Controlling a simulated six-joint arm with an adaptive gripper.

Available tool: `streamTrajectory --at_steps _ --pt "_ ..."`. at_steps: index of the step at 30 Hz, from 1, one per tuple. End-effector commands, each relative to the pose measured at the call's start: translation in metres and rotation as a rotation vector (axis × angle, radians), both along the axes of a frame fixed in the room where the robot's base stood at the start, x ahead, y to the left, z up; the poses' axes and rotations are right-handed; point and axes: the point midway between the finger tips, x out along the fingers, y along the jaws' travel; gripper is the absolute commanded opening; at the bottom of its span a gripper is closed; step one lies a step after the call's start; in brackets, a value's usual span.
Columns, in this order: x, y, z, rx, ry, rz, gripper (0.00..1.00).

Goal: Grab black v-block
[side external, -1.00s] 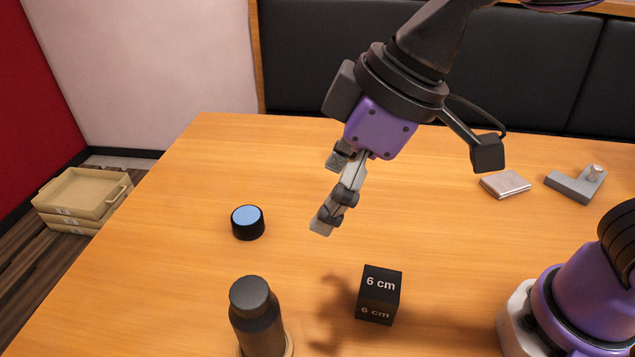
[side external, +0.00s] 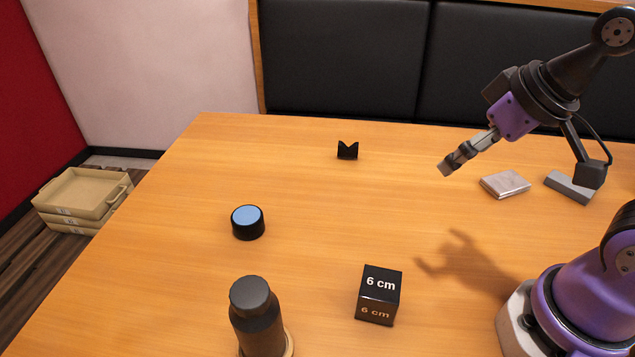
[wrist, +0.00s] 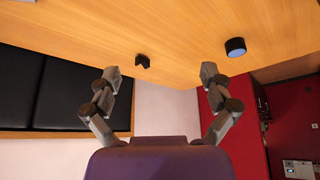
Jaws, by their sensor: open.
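The black v-block (side external: 347,151) is small, with a V notch in its top, and stands upright near the back edge of the table (side external: 190,200). It also shows in the wrist view (wrist: 142,61), beyond and between the fingers, nearer the left one. My gripper (side external: 452,166) is in the air to the right of the v-block, well apart from it. In the wrist view my gripper (wrist: 162,73) has its two fingers spread wide with nothing between them.
A black puck with a blue top (side external: 247,222), a dark bottle (side external: 256,318) and a black 6 cm cube (side external: 379,295) stand on the table. A silver case (side external: 505,184) and a grey metal part (side external: 570,187) lie at the right. The table around the v-block is clear.

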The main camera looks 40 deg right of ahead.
Motion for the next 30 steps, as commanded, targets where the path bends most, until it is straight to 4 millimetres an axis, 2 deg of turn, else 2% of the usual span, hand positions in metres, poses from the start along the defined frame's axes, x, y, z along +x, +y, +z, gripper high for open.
streamTrajectory --at_steps 24,28,30 --pt "0.001 0.000 0.000 0.000 0.000 -0.001 0.90" --pt "0.013 -0.003 0.007 0.006 0.011 -0.038 0.90" --pt "0.030 -0.006 0.013 0.013 0.025 -0.087 0.90"
